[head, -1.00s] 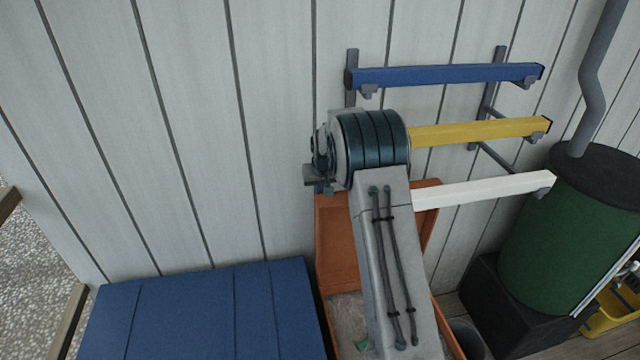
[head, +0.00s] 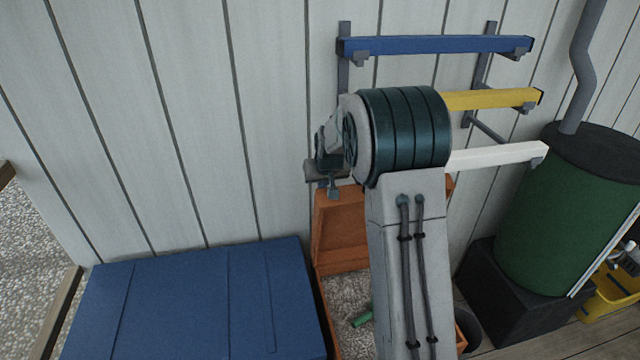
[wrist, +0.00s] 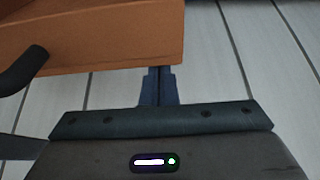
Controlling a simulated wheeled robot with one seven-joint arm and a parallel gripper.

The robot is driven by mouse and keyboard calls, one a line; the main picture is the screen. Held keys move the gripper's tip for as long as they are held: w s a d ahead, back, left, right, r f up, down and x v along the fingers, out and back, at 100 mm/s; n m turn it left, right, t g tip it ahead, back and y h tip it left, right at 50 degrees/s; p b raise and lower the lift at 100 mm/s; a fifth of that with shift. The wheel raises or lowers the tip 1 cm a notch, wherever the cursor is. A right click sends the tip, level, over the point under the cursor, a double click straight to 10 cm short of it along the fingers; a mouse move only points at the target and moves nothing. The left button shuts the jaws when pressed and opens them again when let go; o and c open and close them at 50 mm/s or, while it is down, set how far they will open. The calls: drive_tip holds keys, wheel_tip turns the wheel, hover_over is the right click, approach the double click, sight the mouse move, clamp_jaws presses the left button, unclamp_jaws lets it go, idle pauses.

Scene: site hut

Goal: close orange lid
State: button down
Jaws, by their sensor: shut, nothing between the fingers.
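The orange lid (head: 338,236) stands open and upright against the wall at the back of its orange box. My arm hides its right part. In the wrist view the lid (wrist: 110,30) fills the top left, with a dark handle (wrist: 24,68) at the left. My gripper (head: 333,191) is at the lid's upper left edge in the head view. Its fingers (wrist: 158,72) are shut and empty, with tips at the lid's edge; I cannot tell if they touch it. The orange box (head: 326,318) shows grey grit and a green object inside, partly hidden by my arm.
A closed blue chest (head: 190,305) stands left of the box. A wall rack with blue (head: 440,46), yellow (head: 490,99) and white (head: 500,157) bars is at the right. A green barrel (head: 565,215) stands on a black block beyond it. The wall is close behind.

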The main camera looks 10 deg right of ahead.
drive_tip(key=shift+s+f, duration=0.1)
drive_tip(key=shift+s, duration=0.3)
drive_tip(key=shift+w+a, duration=0.1)
drive_tip(key=shift+w, duration=0.05)
